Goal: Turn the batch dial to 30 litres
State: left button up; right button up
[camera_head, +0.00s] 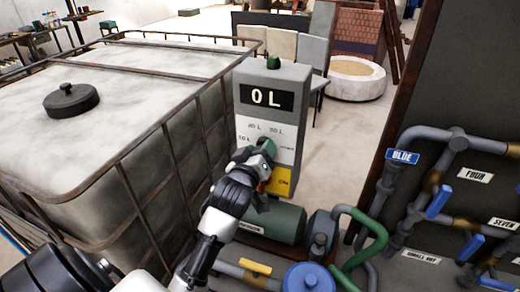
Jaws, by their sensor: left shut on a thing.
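The batch dial box (243,128) is a grey upright housing beside the white caged tank. Its black display (267,97) reads "0 L". Below it a white dial face (285,137) carries litre marks; I can make out 20 L and what looks like 10 L and 30 L. A green knob (267,146) sits on the face, partly hidden by my gripper. My left gripper (262,153) is at the dial, shut on the knob. My right gripper is not in view.
The caged tank (140,107) with a black lid (71,99) fills the left. A green motor (283,222) and blue-capped vessel (308,278) stand below the box. A panel of pipes and blue-handled valves (439,202) stands at right. A round pale basin (356,78) is behind.

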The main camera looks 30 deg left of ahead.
pick_arm(q)
jog(key=n+p, duration=0.2)
jog(key=n, duration=0.3)
jog(key=shift+n, duration=0.4)
dwell(0.3)
jog(key=o, duration=0.9)
jog(key=shift+o, duration=0.2)
jog(key=shift+p, duration=0.3)
